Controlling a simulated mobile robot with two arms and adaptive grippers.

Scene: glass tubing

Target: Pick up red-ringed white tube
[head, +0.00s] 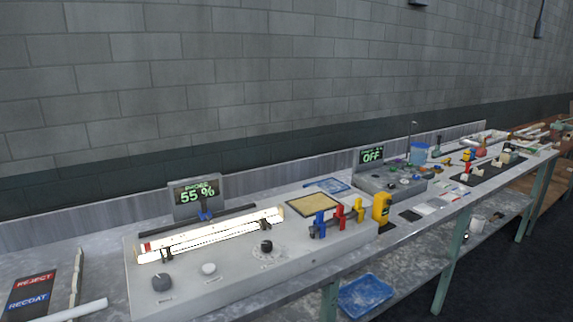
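A long, brightly lit white tube (210,235) lies lengthwise on the grey console with the 55 % display. A small red mark (146,247) shows at its left end; whether this is a ring around the tube is too small to tell. Small dark supports sit along the tube's front side. Another plain white tube (80,311) lies at the bottom left, partly cut off by the frame edge; no red shows on its visible part. Neither of my grippers is in view.
The console (230,270) carries knobs, with a display (197,194) behind the lit tube. REJECT and RECOAT labels (32,290) lie at left. Blue, red and yellow holders (340,218) stand right of the tube. A blue tray (365,296) sits on the lower shelf.

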